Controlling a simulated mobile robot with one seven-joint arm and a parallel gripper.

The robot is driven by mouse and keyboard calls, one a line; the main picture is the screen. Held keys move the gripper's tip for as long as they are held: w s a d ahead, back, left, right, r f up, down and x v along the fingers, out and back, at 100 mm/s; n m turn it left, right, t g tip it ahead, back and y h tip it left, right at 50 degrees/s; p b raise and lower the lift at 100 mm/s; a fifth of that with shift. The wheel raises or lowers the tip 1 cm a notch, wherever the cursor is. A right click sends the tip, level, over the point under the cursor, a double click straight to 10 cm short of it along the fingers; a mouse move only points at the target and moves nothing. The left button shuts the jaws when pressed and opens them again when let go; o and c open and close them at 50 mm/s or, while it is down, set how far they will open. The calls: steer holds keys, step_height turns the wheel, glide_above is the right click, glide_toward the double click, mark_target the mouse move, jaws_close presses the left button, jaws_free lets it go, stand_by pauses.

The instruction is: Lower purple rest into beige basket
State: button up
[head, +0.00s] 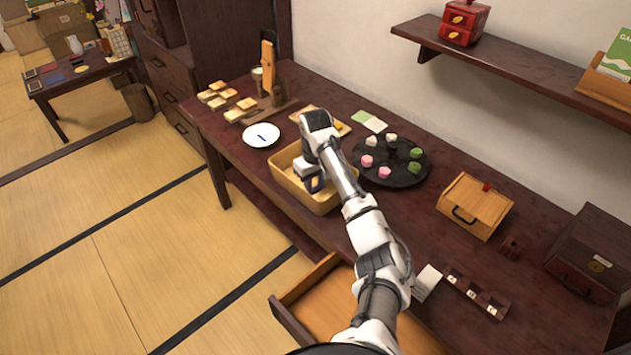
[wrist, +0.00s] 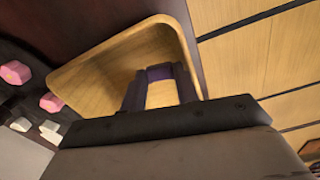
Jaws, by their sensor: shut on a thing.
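The beige basket (head: 283,180) is an open, light wooden box near the front edge of the dark table. It also fills much of the wrist view (wrist: 100,83), where its bare floor and rounded rim show. My gripper (head: 314,184) points down over the basket, inside its outline in the head view. In the wrist view my gripper (wrist: 160,98) is shut on the purple rest (wrist: 160,73), a small dark purple piece seen against the basket floor. Much of the rest is hidden by the jaws. I cannot tell whether it touches the floor.
A black round tray (head: 405,176) with pink, white and green sweets stands right of the basket. A white plate (head: 261,135) lies to its left. A wooden box with a handle (head: 474,205) stands further right. An open drawer (head: 325,300) juts out in front.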

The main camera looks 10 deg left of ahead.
steer(key=shift+f, duration=0.2)
stand_by(0.6)
steer(key=o, duration=1)
steer(key=shift+o, duration=0.2)
